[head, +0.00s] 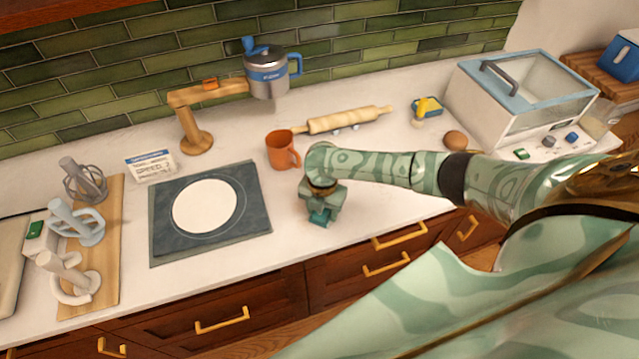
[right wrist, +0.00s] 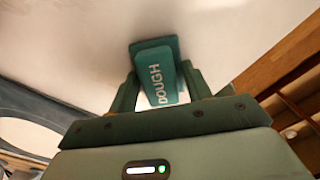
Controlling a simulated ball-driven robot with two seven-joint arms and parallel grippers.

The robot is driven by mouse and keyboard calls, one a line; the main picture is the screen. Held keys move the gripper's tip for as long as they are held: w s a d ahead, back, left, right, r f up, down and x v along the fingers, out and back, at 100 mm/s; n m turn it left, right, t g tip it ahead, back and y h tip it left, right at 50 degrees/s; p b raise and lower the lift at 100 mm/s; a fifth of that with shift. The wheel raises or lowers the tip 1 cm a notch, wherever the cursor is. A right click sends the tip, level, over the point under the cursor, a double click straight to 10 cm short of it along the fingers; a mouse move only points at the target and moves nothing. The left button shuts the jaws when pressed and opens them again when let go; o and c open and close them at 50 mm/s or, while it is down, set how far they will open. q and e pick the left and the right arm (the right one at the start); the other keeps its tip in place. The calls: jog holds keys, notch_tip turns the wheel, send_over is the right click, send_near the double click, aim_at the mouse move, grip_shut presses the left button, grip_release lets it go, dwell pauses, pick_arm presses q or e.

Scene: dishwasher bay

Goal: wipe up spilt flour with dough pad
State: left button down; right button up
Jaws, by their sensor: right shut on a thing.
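The dough pad (right wrist: 157,74) is a teal block lettered "DOUGH", between the two fingers of my right gripper (right wrist: 158,88) in the right wrist view. In the head view my right gripper (head: 322,208) points down near the counter's front edge, right of the dark mat, with the teal pad (head: 320,217) at its tip. I cannot tell whether the pad touches the counter. A smooth white round patch (head: 205,206) lies on the dark mat (head: 163,245); I cannot tell whether it is dough or flour. No loose flour stands out on the pale counter. My left gripper is out of view.
An orange mug (head: 281,150) stands just behind my right gripper. A rolling pin (head: 350,120), a blue-and-yellow item (head: 427,107) and a brown ball (head: 455,140) lie farther back. A glass-lidded machine (head: 520,97) stands right. Mixer attachments (head: 75,222) rest on a board at left.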

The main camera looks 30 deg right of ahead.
aim_at(286, 227)
jog(key=shift+w+a+p, duration=0.15)
jog(key=shift+w+a, duration=0.05)
jog(key=shift+a, duration=0.65)
jog(key=shift+w+a+p, duration=0.1)
jog(key=shift+w+a, duration=0.05)
jog(key=shift+a, duration=0.65)
jog(key=shift+w+a+p, duration=0.15)
jog(key=shift+w+a, duration=0.05)
jog(key=shift+a, duration=0.65)
jog(key=shift+w+a, duration=0.2)
jog(key=shift+a, duration=0.65)
jog(key=shift+w+a+r, duration=0.1)
jog(key=shift+w+a, duration=0.1)
jog(key=shift+a, duration=0.6)
jog(key=shift+w+a+r, duration=0.1)
jog(key=shift+w+a, duration=0.05)
jog(key=shift+a, duration=0.6)
jog(key=shift+w+r+p, duration=0.1)
jog(key=shift+r+p, duration=0.3)
jog(key=shift+p, duration=0.05)
notch_tip(286, 227, up, 5)
jog(key=p, duration=0.5)
